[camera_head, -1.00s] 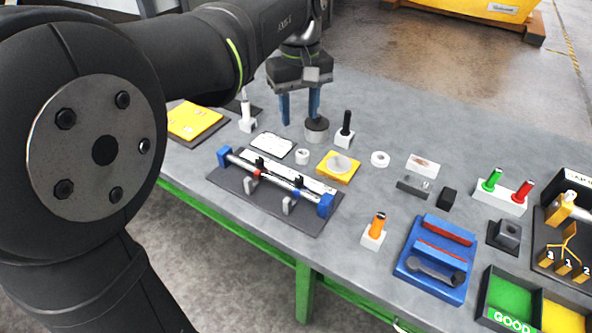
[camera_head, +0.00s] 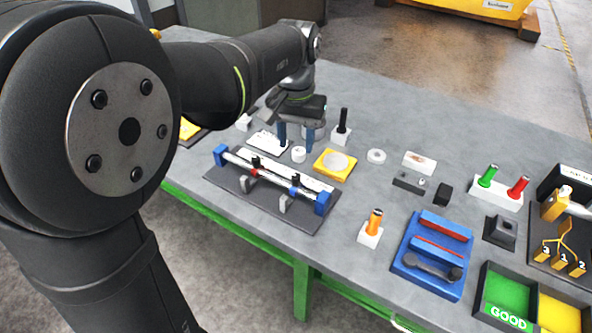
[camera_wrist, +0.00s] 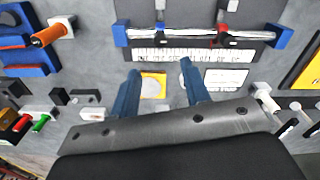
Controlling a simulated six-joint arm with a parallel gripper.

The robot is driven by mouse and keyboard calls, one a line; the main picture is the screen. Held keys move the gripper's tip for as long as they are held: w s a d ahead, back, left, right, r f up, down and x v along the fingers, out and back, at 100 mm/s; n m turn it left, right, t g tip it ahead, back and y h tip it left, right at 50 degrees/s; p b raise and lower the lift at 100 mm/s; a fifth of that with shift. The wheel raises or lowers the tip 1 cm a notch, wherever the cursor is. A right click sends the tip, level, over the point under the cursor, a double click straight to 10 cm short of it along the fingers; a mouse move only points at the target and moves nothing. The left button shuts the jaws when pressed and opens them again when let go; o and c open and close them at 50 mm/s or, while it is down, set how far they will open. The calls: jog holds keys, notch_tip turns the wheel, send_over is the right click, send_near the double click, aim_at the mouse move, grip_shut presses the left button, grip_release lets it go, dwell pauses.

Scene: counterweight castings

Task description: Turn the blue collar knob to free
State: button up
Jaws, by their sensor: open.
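A silver rod with blue end blocks (camera_head: 322,203) stands on a dark base plate (camera_head: 232,190) at the table's near left. The blue collar (camera_head: 294,190) sits on the rod right of the middle, with a small black knob on top. It also shows in the wrist view (camera_wrist: 160,28). A red collar (camera_head: 254,171) with a black knob is to its left. I cannot read the knob's setting. My gripper (camera_head: 295,140) is open and empty, fingers down, above the table behind the rod. In the wrist view my fingertips (camera_wrist: 160,70) are apart, below the blue collar in the picture.
A white scale strip (camera_wrist: 190,54) lies along the rod. A black-handled post (camera_head: 342,125) stands to the right. A blue tray (camera_head: 407,262) is farther right.

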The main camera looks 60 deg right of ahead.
aim_at(296, 176)
notch_tip(296, 176, down, 10)
jog(key=shift+r, duration=0.1)
jog(key=shift+c, duration=0.2)
grip_shut()
